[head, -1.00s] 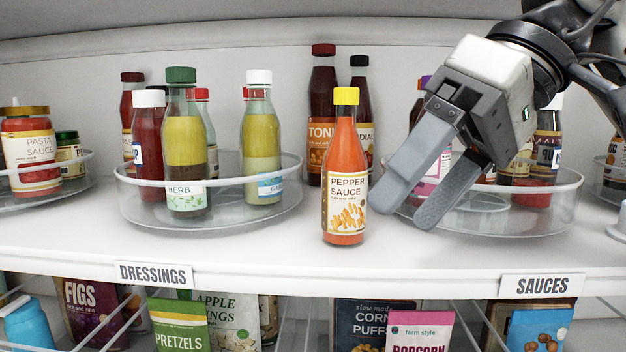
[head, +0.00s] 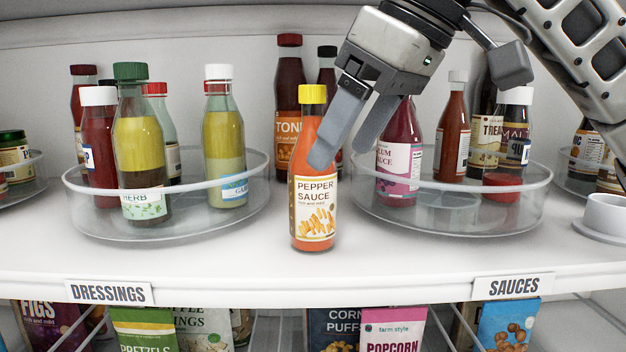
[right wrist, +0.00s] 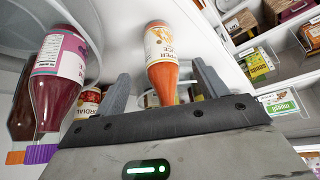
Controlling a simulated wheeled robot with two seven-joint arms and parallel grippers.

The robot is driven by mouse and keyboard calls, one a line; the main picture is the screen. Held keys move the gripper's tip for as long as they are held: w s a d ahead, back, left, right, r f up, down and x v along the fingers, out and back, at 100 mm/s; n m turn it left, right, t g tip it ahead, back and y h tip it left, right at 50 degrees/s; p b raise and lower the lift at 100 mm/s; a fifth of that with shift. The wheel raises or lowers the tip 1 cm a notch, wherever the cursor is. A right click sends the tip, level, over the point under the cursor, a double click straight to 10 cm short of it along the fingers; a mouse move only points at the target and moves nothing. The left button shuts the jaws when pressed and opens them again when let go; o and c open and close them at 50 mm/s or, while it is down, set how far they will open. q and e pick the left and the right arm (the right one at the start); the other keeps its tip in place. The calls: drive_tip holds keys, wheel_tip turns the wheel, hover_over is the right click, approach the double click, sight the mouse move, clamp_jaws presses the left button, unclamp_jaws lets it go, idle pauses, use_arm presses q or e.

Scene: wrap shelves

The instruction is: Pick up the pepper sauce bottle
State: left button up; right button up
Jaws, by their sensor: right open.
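The pepper sauce bottle (head: 313,213), orange-red with a yellow cap, stands upright on the white shelf between two clear turntables. My right gripper (head: 342,152) comes down from the upper right, tilted, at the bottle's upper right side. One finger overlaps the bottle's right shoulder in the head view; the other is to the right of it. The jaws are open and hold nothing. In the right wrist view the bottle (right wrist: 162,45) appears upside down, between the two fingers (right wrist: 160,78). I cannot tell whether a finger touches it. My left gripper is not in view.
The left turntable (head: 110,227) holds several dressing bottles; the right turntable (head: 400,213) holds several sauces, including a plum sauce (head: 400,160) close to my right gripper. A tonic bottle (head: 289,100) stands behind. The shelf front (head: 400,262) is clear.

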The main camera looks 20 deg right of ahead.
drive_tip(key=w+a, duration=0.1)
drive_tip(key=w+a+f, duration=0.1)
drive_tip(key=w, duration=0.1)
drive_tip(key=shift+a+p, duration=0.2)
drive_tip(key=shift+p, duration=0.2)
drive_tip(key=c, duration=1.3)
clamp_jaws()
drive_tip(key=shift+r, duration=0.1)
